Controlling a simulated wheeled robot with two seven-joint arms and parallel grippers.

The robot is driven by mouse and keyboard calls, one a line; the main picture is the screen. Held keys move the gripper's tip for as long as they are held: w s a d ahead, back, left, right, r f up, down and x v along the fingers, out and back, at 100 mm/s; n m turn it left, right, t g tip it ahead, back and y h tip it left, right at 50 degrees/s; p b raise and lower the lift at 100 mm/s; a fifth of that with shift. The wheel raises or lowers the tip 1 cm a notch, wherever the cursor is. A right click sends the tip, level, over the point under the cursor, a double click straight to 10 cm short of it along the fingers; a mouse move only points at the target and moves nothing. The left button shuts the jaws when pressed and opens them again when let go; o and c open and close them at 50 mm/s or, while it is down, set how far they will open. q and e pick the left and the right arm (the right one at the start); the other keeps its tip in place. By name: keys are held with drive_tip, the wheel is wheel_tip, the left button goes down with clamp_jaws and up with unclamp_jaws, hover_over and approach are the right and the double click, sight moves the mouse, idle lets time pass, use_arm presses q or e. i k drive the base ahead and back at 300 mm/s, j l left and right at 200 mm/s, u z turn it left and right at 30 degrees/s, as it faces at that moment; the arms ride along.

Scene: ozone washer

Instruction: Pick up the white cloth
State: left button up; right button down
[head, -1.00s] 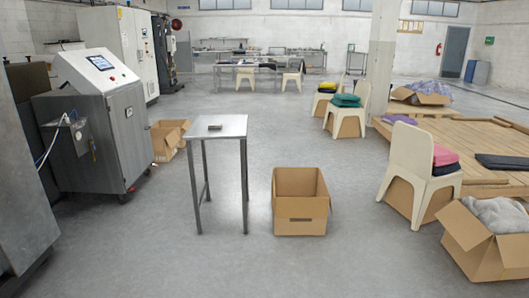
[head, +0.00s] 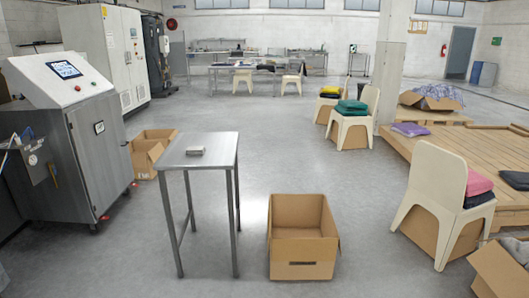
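A greyish-white fabric (head: 517,249) shows in a cardboard box (head: 497,272) at the lower right edge, partly cut off by the frame. Neither of my grippers is in view.
An open cardboard box (head: 303,252) stands on the floor right of the table. A steel machine (head: 78,150) stands at the left, another box (head: 148,152) beside it. A white chair (head: 435,190) with folded cloths and wooden pallets (head: 405,146) are at the right. Floor between is clear.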

sight(191, 150)
drive_tip(key=i, duration=1.45)
drive_tip(key=i+u, duration=0.25)
drive_tip(key=i, duration=0.2)
drive_tip(key=i+l+u, duration=0.25)
drive_tip(key=i, duration=0.15)
drive_tip(key=i+l+u, duration=0.25)
drive_tip(key=i, duration=0.15)
drive_tip(key=j, duration=0.1)
